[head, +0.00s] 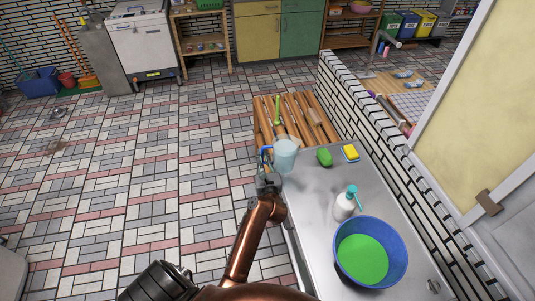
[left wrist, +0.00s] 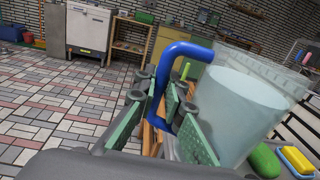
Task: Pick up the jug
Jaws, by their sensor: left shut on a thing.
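The jug (head: 286,155) is clear with pale blue contents and a blue handle on its left side. It is at the far left corner of the metal counter, next to the wooden slats. In the left wrist view the jug (left wrist: 243,100) fills the right side, slightly tilted in the picture. My left gripper (head: 266,178) is at the handle, and its green fingers (left wrist: 165,118) are shut on the blue handle. I cannot tell whether the jug's base touches the counter. My right gripper is not in view.
On the metal counter (head: 312,213) are a green object (head: 324,156), a yellow and blue sponge (head: 350,153), a pump bottle (head: 345,203) and a blue basin (head: 399,250) of green liquid. A brick wall edge (head: 375,135) runs along the right. The tiled floor at left is open.

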